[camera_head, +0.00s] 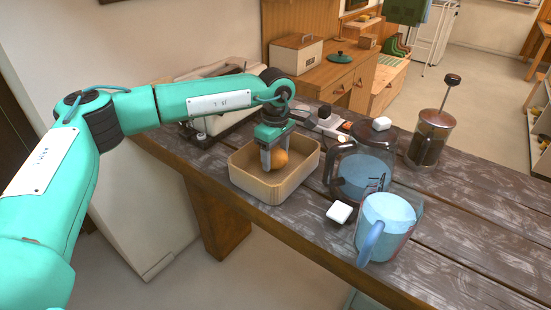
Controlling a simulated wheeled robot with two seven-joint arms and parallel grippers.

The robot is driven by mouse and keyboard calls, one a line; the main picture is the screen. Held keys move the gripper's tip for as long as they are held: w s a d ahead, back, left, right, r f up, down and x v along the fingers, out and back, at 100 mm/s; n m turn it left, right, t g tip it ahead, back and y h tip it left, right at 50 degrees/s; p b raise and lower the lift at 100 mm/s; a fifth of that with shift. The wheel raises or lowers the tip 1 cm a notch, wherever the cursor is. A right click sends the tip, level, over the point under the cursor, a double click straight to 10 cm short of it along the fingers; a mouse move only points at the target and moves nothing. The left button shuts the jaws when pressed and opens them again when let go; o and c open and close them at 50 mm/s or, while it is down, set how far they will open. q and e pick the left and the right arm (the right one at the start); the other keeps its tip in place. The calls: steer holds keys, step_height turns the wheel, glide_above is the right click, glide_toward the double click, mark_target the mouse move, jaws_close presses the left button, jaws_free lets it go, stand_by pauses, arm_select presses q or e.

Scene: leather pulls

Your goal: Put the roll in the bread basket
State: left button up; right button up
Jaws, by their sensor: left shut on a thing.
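The roll (281,158) is a small rounded orange-brown thing between the fingers of my left gripper (274,160). My left gripper points down and is shut on the roll, low inside the bread basket. The bread basket (262,191) is a tan rectangular tub with rounded corners near the table's front left edge. The near wall hides part of its floor, so I cannot tell whether the roll touches the bottom. My right gripper is not in view.
A dark-lidded glass pot (365,172) stands right of the basket on the dark plank table (478,205). A blue-filled jug (386,226) and a white cube (339,212) are nearer the front. A French press (430,135) stands behind. The right of the table is clear.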

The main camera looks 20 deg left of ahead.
arm_select(q)
step_height(320, 180, down, 2)
steer(key=shift+f, duration=0.1)
steer(key=shift+f, duration=0.1)
steer(key=shift+f, duration=0.15)
steer(key=o, duration=0.7)
steer(key=shift+o, duration=0.2)
